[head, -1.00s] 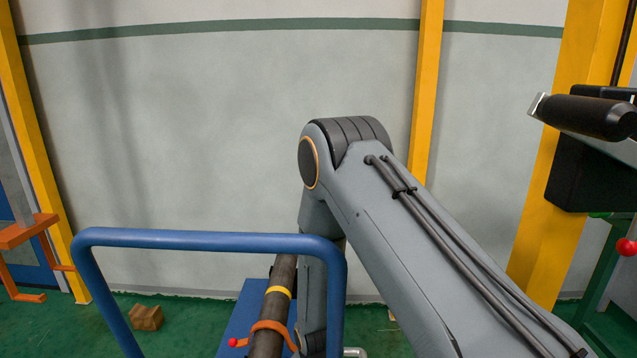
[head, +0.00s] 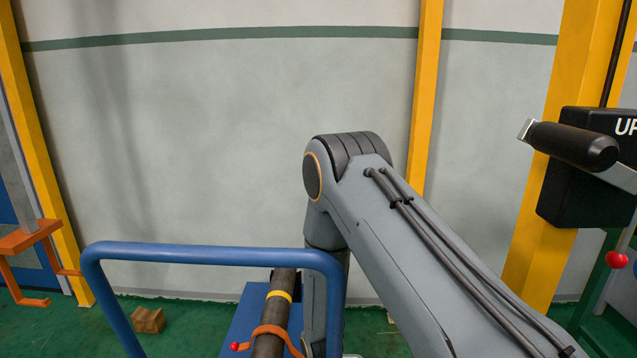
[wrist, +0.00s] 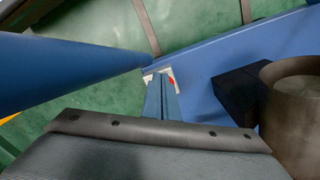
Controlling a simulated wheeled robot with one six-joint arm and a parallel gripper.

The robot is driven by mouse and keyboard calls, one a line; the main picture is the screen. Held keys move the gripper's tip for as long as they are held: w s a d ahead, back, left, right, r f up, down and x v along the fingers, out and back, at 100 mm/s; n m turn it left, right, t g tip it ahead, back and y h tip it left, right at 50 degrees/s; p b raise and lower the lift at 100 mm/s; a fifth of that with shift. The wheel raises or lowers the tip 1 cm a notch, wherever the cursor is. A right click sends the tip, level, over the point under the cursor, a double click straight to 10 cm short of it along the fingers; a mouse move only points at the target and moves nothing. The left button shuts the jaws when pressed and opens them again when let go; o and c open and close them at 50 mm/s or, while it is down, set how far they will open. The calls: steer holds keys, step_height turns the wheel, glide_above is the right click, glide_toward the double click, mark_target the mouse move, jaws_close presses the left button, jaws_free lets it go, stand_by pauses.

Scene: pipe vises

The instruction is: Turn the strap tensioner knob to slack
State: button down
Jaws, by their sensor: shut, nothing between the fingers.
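An orange strap (head: 268,330) wraps around a dark pipe (head: 268,345) at the bottom of the head view. A small red knob (head: 235,346) sits at its left end; I cannot tell for sure that this is the tensioner knob. My gripper (wrist: 161,88) shows in the wrist view as two narrow fingers side by side, shut and empty, over a blue surface. A pale bracket-like edge and a red spot (wrist: 171,82) lie at the fingertips; whether they touch is unclear. In the head view my gripper is hidden below the frame.
A blue tubular rail (head: 210,257) stands in front of the pipe; a thick blue tube (wrist: 70,72) crosses the wrist view's left. A dark block (wrist: 240,92) and round brown part (wrist: 295,110) are at right. Another red ball (head: 617,259) is below the black box (head: 580,195).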

steer(key=shift+d, duration=0.25)
stand_by(0.4)
steer(key=shift+s+p, duration=0.2)
steer(key=shift+p, duration=0.2)
steer(key=shift+s, duration=0.2)
step_height(320, 180, up, 6)
steer(key=p, duration=0.4)
steer(key=shift+p, duration=0.35)
steer(key=shift+a, duration=0.1)
